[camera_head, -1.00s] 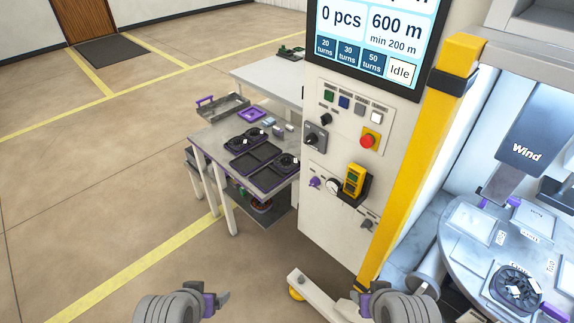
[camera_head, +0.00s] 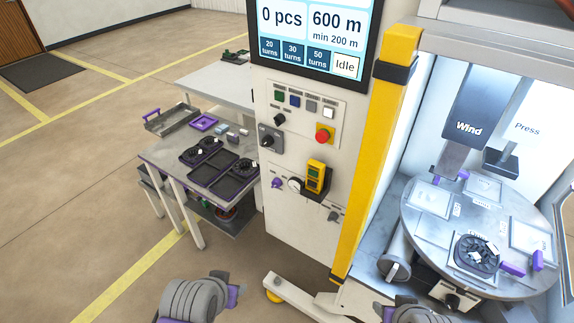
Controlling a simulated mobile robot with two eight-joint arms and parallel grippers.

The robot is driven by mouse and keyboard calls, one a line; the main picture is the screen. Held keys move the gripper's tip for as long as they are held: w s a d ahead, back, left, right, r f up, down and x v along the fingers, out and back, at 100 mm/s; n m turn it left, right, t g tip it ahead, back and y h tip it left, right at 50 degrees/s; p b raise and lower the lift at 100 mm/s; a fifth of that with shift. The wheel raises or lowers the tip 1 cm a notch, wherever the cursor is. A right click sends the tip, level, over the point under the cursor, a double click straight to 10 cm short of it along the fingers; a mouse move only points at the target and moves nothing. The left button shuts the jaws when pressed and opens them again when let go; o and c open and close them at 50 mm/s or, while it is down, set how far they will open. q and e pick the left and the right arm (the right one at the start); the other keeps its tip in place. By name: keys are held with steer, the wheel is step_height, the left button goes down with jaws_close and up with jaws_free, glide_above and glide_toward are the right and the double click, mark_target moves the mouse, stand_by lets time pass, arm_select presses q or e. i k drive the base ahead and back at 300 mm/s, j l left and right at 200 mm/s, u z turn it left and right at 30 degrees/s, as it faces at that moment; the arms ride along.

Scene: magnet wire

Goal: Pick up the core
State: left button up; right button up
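Black round spoked cores sit in a black tray (camera_head: 208,186) on the side table: some at the tray's far left (camera_head: 207,144) and one at its right (camera_head: 244,167). Another black core (camera_head: 477,254) lies on the round turntable (camera_head: 418,234) inside the machine at the right. My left gripper (camera_head: 236,290) is low in the view, far from the side table; its fingers are small and seen from the side. My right gripper (camera_head: 385,312) is at the bottom edge, mostly hidden by its own wrist. Neither gripper touches a core.
The machine cabinet (camera_head: 290,222) with screen, buttons and a yellow handheld meter (camera_head: 315,176) stands between table and turntable. A yellow post (camera_head: 376,150) borders the machine opening. A grey tray (camera_head: 171,121) sits at the table's back.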

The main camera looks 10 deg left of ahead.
mark_target(252, 165)
steer(key=i+j+z, duration=0.15)
steer(key=z, duration=0.2)
steer(key=i+j+z, duration=0.1)
steer(key=j+z, duration=0.3)
steer(key=i+j+z, duration=0.1)
steer(key=z, duration=0.25)
steer(key=i+j+z, duration=0.15)
steer(key=j, duration=0.7)
steer(key=j+z, duration=0.15)
steer(key=j, duration=0.75)
